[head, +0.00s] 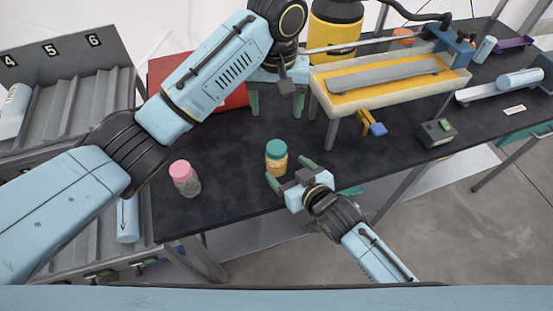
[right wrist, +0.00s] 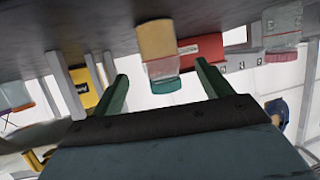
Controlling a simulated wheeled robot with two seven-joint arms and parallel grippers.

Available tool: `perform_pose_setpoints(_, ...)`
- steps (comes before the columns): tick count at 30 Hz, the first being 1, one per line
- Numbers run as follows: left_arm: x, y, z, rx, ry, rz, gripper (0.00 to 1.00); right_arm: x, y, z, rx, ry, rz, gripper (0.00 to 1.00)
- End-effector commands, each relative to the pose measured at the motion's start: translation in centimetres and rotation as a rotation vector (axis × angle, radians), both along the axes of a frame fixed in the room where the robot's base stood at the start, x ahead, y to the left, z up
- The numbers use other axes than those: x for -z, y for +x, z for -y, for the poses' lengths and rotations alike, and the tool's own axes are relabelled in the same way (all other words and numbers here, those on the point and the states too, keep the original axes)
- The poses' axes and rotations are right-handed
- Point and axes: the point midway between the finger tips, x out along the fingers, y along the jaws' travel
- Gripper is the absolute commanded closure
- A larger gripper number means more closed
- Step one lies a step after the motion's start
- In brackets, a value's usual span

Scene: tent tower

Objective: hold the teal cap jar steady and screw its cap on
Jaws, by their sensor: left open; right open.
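The teal cap jar (head: 277,163) stands upright on the dark table, yellowish, with its teal cap (head: 277,147) sitting on top. I cannot tell how tightly the cap sits. My right gripper (head: 286,167) is open at the jar's near right side, its green fingers pointing at it. In the right wrist view, which is upside down, the jar (right wrist: 156,42) and its cap (right wrist: 166,86) appear between the spread fingers (right wrist: 162,70), with no clear contact. My left gripper (head: 277,103) is open and empty, pointing down behind the jar.
A pink-capped jar (head: 185,180) stands to the left on the dark table (head: 235,185). A red box (head: 235,97) lies behind my left arm. A yellow tray on legs (head: 320,90) stands at the back right, with a yellow-and-blue clamp (head: 370,122) and a small dark box (head: 437,133) nearby.

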Motion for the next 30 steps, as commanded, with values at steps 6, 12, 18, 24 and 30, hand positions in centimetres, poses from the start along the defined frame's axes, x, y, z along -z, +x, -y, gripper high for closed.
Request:
perform_pose_setpoints(6, -0.3, 0.0, 0.0, 0.000, 0.000, 0.000, 0.30, -1.5, -3.2, 1.8, -0.001, -0.001, -0.002, 0.22)
perform_pose_setpoints(12, -0.3, 0.0, 0.0, 0.000, 0.000, 0.000, 0.30, -2.2, -4.6, 2.7, 0.000, 0.000, -0.001, 0.22)
perform_pose_setpoints(18, -0.3, 0.0, 0.0, 0.000, 0.000, 0.000, 0.30, -2.4, -4.9, 2.8, 0.000, -0.001, 0.000, 0.22)
perform_pose_setpoints(24, -0.3, 0.0, 0.0, 0.000, 0.000, 0.000, 0.30, -2.3, -4.9, 2.8, 0.000, -0.001, 0.000, 0.22)
perform_pose_setpoints(30, -0.3, 0.0, 0.0, 0.000, 0.000, 0.000, 0.30, -2.3, -4.9, 2.8, 0.000, 0.000, 0.000, 0.22)
